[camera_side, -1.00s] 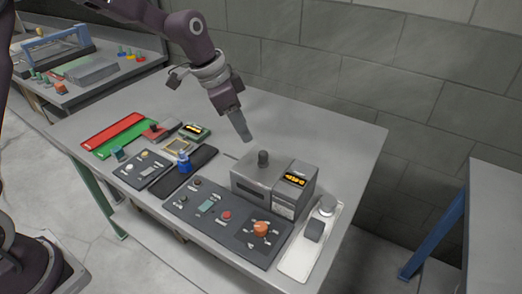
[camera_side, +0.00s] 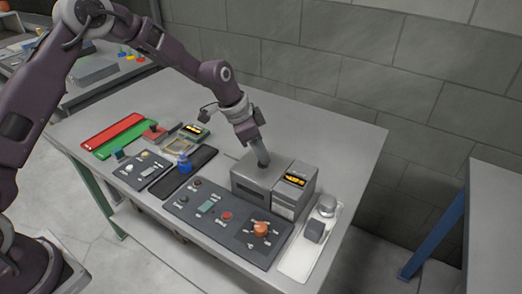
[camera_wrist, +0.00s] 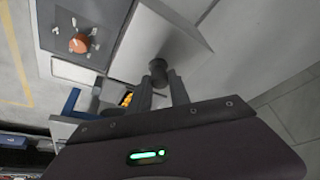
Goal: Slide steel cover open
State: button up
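The steel cover (camera_side: 246,170) is the grey metal box top on the left part of the machine on the bench, with a dark round knob on it. The cover also shows in the wrist view (camera_wrist: 135,50) with its knob (camera_wrist: 158,68). My gripper (camera_side: 263,162) is low over the cover and hides most of the knob in the side view. In the wrist view my two fingers (camera_wrist: 160,80) are apart, with the knob at and between their tips. I cannot tell whether either finger touches it.
A grey housing with an orange-lit display (camera_side: 295,180) adjoins the cover on the right. A dark control panel (camera_side: 205,207) with an orange knob (camera_side: 261,229) lies in front. A white tray (camera_side: 295,262) holds a grey block and a round metal piece. The bench behind is clear.

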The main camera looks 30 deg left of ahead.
grip_shut()
dwell(1.1)
